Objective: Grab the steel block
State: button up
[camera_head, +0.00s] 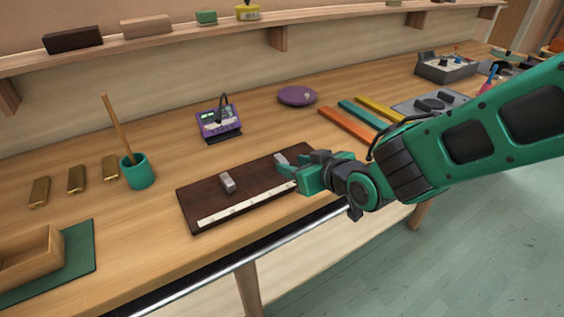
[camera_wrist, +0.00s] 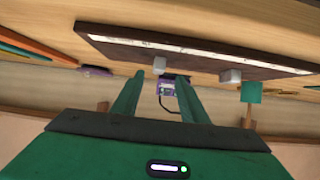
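Two small grey blocks rest on a dark brown board (camera_head: 202,200) with a white marked strip along its near edge. One grey block (camera_head: 228,182) is left of the board's middle; in the wrist view it is right of the fingers (camera_wrist: 230,76). The other grey block (camera_head: 281,159) is near the board's far right part, just beyond my gripper (camera_head: 290,170). In the wrist view this block (camera_wrist: 159,64) appears in line with the gap between my two green fingers. The fingers are apart with nothing between them. I cannot tell by look which block is steel.
A purple device (camera_head: 218,122) stands behind the board, and a teal cup (camera_head: 138,172) with a stick stands left. Brass bars (camera_head: 76,179) lie further left. Coloured bars (camera_head: 346,124) and a purple disc (camera_head: 297,95) are behind right. Space above the board is clear.

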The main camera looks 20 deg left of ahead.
aim_at(284, 161)
jog(key=shift+w+x, duration=0.25)
jog(key=shift+x, duration=2.9)
jog(key=shift+d+r, duration=0.1)
jog(key=shift+d, duration=0.1)
grip_shut()
